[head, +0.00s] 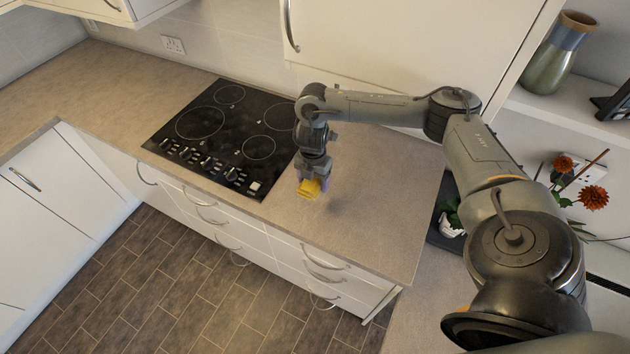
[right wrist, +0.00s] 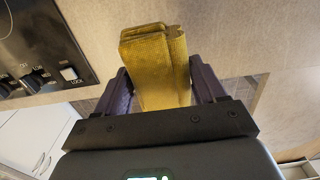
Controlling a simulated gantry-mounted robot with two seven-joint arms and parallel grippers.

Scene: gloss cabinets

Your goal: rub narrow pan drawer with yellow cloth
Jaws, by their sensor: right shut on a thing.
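The yellow cloth (head: 310,188) is folded and held in my right gripper (head: 312,182), above the worktop just right of the hob. In the right wrist view the cloth (right wrist: 158,65) sits between the two dark fingers of my right gripper (right wrist: 160,88), which is shut on it. White drawers with curved handles run along the counter front below, some under the hob (head: 203,195) and some farther right (head: 322,265). I cannot tell which of them is the narrow pan drawer. The cloth is apart from the drawer fronts. My left gripper is not in view.
A black hob (head: 222,135) with knobs lies left of my right gripper. The worktop (head: 385,200) right of it is clear. A wall cabinet (head: 400,45) hangs behind my arm. A vase (head: 558,52) and red flowers (head: 592,198) stand at the right. The tiled floor (head: 175,285) is free.

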